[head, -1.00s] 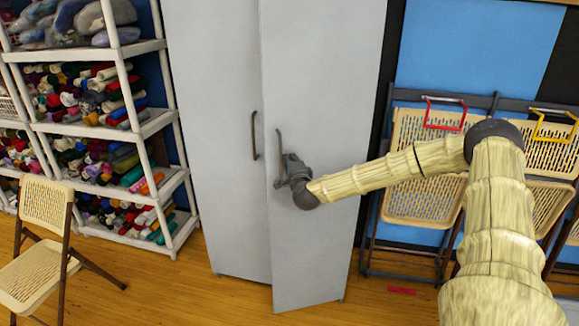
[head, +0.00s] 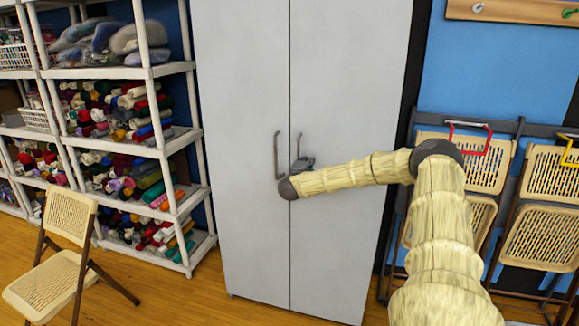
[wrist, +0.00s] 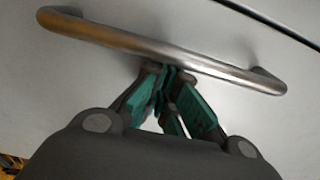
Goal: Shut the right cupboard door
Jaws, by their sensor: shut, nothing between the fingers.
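The right cupboard door (head: 345,90) is a tall plain grey panel. In the head view it looks flush with the left door (head: 240,90), with a thin dark seam between them; a very small gap cannot be ruled out. My gripper (head: 300,160) is at the right door near its handle (head: 298,143), partly hidden by my own wrist. In the wrist view, my gripper (wrist: 166,72) has its green-padded fingers together and empty. Their tips are at the door face beside the metal bar handle (wrist: 150,47), not around it. Whether they touch it is unclear.
The left door has its own bar handle (head: 277,155). White shelves (head: 185,140) with fabric rolls stand left of the cupboard, and a chair (head: 65,245) is at the lower left.

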